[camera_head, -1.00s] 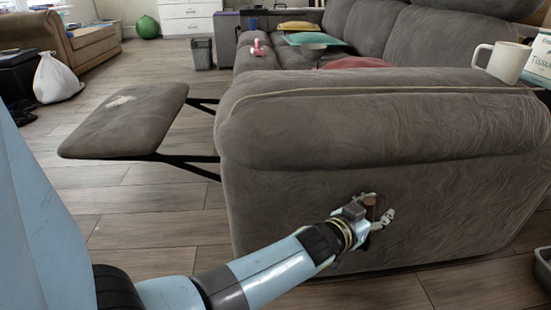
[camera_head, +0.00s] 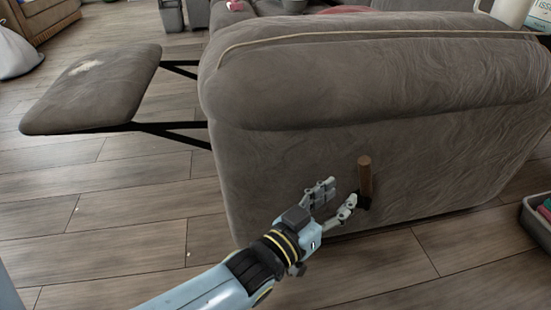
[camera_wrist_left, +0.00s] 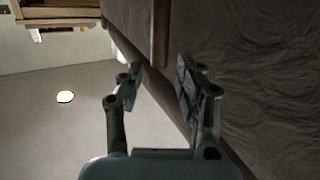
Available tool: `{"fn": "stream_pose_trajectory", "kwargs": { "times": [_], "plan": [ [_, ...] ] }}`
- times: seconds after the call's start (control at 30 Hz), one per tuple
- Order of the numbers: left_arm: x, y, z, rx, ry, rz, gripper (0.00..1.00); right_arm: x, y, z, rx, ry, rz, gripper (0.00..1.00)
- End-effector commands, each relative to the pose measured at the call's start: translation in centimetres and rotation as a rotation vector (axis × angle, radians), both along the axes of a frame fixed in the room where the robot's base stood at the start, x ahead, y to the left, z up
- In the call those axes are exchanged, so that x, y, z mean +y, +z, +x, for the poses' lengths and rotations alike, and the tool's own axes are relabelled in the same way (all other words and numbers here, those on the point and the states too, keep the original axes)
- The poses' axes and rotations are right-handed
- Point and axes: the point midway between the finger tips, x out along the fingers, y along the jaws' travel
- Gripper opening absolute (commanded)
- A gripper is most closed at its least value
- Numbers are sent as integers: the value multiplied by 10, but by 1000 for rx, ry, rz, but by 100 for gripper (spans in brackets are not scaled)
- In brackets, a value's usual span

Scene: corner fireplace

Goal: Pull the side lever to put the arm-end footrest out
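The brown side lever (camera_head: 365,178) stands nearly upright on the grey sofa's arm end (camera_head: 290,175). It also shows in the left wrist view (camera_wrist_left: 161,30), beyond the fingers. My left gripper (camera_head: 340,194) is open and empty, just left of the lever and apart from it. In the left wrist view the two fingers (camera_wrist_left: 160,80) are spread with nothing between them. The grey footrest (camera_head: 95,88) is out from the sofa's left side, roughly level, on black metal links (camera_head: 165,130). It has a pale patch on top. My right gripper is not in view.
A grey bin (camera_head: 540,222) with coloured items stands on the floor at the right. A white mug (camera_head: 508,12) and a tissue box (camera_head: 540,18) are at the top right. A white bag (camera_head: 18,55) lies far left. The wooden floor below the footrest is clear.

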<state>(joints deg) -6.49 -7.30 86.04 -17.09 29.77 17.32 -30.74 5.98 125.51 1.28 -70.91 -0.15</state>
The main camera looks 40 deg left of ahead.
Motion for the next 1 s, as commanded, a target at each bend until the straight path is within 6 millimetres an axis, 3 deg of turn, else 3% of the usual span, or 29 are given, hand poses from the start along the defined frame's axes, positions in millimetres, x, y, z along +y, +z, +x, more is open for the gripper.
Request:
{"fn": "stream_pose_trajectory", "kwargs": {
  "times": [0.07, 0.2, 0.5, 0.73, 1.0],
  "plan": [
    [3, 3, -12, 26, 1, 5, 35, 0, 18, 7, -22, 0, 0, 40],
    [9, -15, -28, 158, 6, 32, 35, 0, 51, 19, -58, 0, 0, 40],
    [26, -56, -78, 418, 11, 85, 35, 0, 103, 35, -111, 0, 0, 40],
    [35, -75, -109, 542, 11, 110, 35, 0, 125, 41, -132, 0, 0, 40],
    [38, -83, -121, 584, 11, 117, 35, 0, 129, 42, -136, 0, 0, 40]
  ]
}}
